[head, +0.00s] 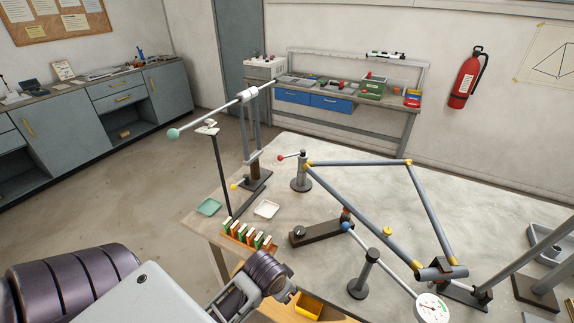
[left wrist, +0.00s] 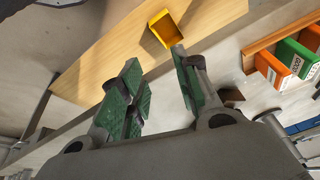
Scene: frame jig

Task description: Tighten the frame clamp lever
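A bicycle-like frame of grey tubes with yellow joints (head: 345,205) stands in the jig on the table (head: 330,150). A short lever with a red ball (head: 281,157) sticks out left from a grey post (head: 300,180) by the frame's upper left corner. A rod with a blue ball (head: 347,227) lies beneath the frame. I cannot tell for certain which is the clamp lever. My left gripper (head: 282,288) is low at the table's front edge, apart from these. In the left wrist view its green-padded fingers (left wrist: 160,85) are spread with nothing between them. My right gripper is not in view.
A tall stand with a teal-ended bar (head: 210,115) rises at the table's left. A dial gauge (head: 432,308) sits at the front.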

